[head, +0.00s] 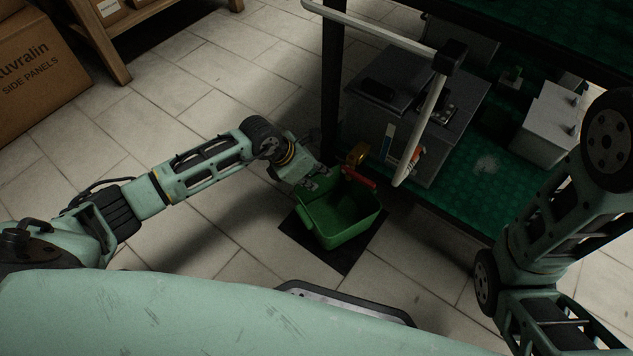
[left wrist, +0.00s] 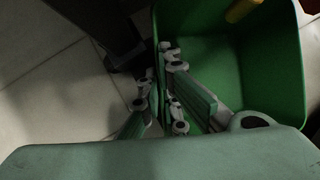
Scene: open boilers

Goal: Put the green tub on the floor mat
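The green tub (head: 345,232) is upright and open-topped, and overlaps the dark square floor mat (head: 298,243) in the head view. Mat shows on its left, front and right; I cannot tell whether the tub's base touches it. My left gripper (head: 317,183) is at the tub's left far rim. In the left wrist view, the fingers (left wrist: 160,82) straddle the wall of the tub (left wrist: 276,72), one inside and one outside, and look closed on it. My right arm shows at the right, but its gripper is outside the view.
A dark cart with a green deck (head: 487,165) and white handle (head: 428,118) stands close behind the tub, carrying grey boxes. Yellow (head: 357,153) and red (head: 358,175) items show at the tub's far rim. Cardboard boxes (head: 35,75) stand far left; tiled floor between is clear.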

